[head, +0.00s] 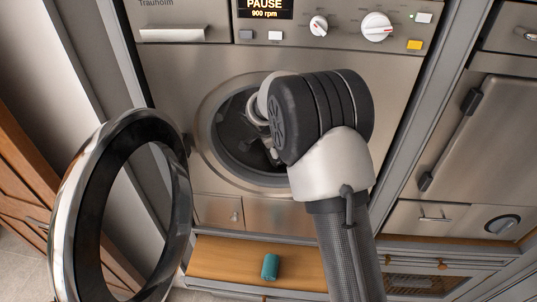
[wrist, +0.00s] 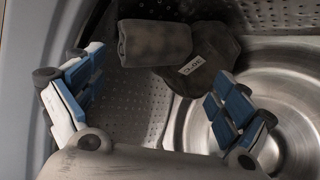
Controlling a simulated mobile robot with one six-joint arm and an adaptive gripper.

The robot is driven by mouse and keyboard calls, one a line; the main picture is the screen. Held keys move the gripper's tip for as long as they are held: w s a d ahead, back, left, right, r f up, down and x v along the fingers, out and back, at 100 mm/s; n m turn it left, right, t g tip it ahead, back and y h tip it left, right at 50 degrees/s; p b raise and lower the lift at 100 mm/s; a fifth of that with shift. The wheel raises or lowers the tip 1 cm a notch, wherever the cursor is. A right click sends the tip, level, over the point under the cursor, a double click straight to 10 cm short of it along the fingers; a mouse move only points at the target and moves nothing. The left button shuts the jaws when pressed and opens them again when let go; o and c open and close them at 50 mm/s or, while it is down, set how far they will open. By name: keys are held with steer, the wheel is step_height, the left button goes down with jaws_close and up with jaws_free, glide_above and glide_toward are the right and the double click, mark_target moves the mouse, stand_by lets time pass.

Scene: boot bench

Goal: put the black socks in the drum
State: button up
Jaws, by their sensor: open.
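The black socks (wrist: 155,42) show in the wrist view as a dark rolled bundle with a flatter part bearing a pale label. They lie inside the drum (wrist: 145,100) against its perforated wall, beyond my fingertips. My gripper (wrist: 155,92) is open, its blue-padded fingers wide apart, with nothing between them. In the head view my gripper (head: 270,150) reaches through the washer's round opening, and my wrist hides part of the drum. The socks cannot be made out in the head view.
The round washer door (head: 70,215) hangs open at the left.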

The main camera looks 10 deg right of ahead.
steer(key=shift+v, duration=0.9)
steer(key=s+a, duration=0.2)
steer(key=s, duration=0.1)
steer(key=s+a, duration=0.2)
steer(key=s, duration=0.2)
steer(key=s+a, duration=0.2)
steer(key=s, duration=0.1)
steer(key=shift+s+a+r, duration=0.1)
steer(key=shift+s+a, duration=0.1)
steer(key=shift+a, duration=0.05)
